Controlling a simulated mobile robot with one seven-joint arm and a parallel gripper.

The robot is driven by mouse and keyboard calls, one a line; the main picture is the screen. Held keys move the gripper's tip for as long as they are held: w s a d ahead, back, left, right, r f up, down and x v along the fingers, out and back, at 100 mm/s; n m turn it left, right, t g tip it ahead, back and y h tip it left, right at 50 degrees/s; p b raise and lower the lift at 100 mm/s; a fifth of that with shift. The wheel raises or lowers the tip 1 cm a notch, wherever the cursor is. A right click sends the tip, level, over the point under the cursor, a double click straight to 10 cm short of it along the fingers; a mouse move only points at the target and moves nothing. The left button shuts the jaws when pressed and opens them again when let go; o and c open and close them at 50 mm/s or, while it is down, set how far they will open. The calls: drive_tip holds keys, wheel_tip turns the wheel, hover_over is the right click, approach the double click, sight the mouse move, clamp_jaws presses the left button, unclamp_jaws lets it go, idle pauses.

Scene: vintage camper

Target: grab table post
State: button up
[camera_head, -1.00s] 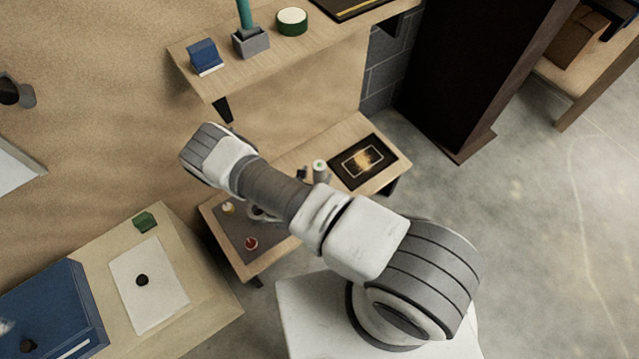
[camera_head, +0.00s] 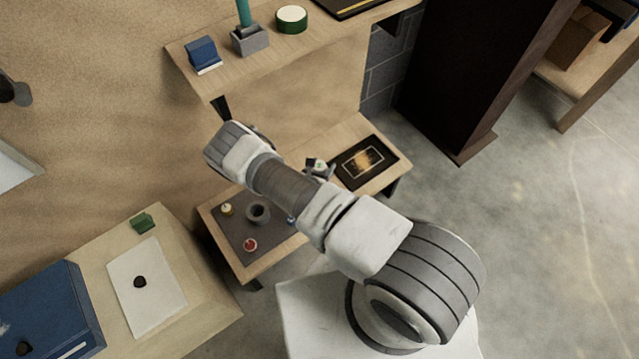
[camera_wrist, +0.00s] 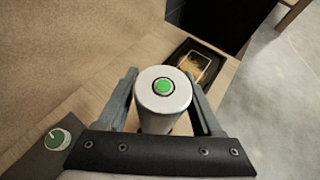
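The table post, a pale grey upright cylinder with a green button on its top (camera_wrist: 163,112), stands between my gripper's fingers in the wrist view. My gripper (camera_wrist: 163,78) has one grey finger on each side of the post. The fingers are apart, and small gaps seem to show along the post's sides; contact at the tips is hidden. In the head view my gripper (camera_head: 318,168) is over the low wooden table (camera_head: 352,130), just left of the dark framed panel. The post is mostly hidden there by the gripper.
A black panel with a glowing picture (camera_head: 364,162) lies right of the gripper. A shelf (camera_head: 222,75) with several objects overhangs behind. A tall dark cabinet (camera_head: 465,70) stands right.

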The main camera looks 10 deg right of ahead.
clamp_jaws()
drive_tip(key=shift+r, duration=0.1)
idle(0.3)
